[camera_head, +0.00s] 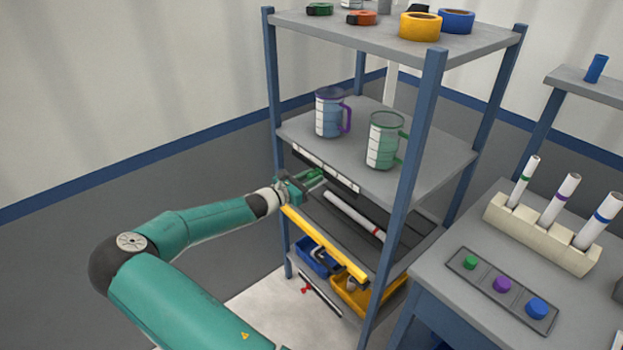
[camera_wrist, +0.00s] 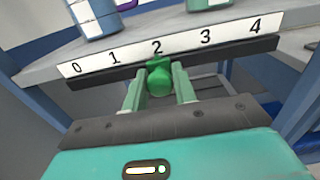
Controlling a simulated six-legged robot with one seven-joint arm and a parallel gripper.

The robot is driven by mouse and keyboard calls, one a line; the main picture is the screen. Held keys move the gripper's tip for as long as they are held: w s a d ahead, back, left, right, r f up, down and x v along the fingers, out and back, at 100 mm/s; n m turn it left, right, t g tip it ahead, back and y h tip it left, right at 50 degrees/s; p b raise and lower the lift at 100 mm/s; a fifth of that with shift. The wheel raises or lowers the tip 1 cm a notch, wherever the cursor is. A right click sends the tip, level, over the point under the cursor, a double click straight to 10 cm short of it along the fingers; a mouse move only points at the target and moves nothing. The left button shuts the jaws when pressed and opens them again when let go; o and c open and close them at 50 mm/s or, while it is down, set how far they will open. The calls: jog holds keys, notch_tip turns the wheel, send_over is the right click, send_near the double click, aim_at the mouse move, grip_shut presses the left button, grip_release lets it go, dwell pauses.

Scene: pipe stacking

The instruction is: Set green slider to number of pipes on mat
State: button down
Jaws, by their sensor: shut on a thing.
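The green slider (camera_wrist: 159,78) sits on a dark rail (camera_wrist: 215,58) under a white number strip (camera_wrist: 182,46) marked 0 to 4. It is at the 2. My gripper (camera_wrist: 160,92) is shut on the slider's knob, with a finger on each side. In the head view my gripper (camera_head: 312,177) is at the front edge of the middle shelf and partly covers the slider. A white pipe (camera_head: 352,214) with a red band lies on a dark surface, perhaps the mat, on the level below. Part of that level is hidden by the rack and shelf.
Purple (camera_head: 328,114) and green (camera_head: 382,140) measuring mugs stand on the middle shelf (camera_head: 430,155). A yellow bar (camera_head: 325,244) crosses below my gripper. At right, a holder (camera_head: 540,235) carries three banded pipes behind a button panel (camera_head: 500,288). Blue rack posts (camera_head: 405,190) stand close.

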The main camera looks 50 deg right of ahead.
aim_at(308, 164)
jog(key=w, duration=0.3)
jog(key=w+d, duration=0.1)
jog(key=w, duration=0.1)
jog(key=shift+w+d, duration=0.1)
jog(key=shift+w, duration=0.3)
jog(key=c, duration=1.2)
grip_release()
jog(key=v, duration=1.3)
jog(key=shift+a, duration=0.4)
jog(key=shift+r, duration=0.1)
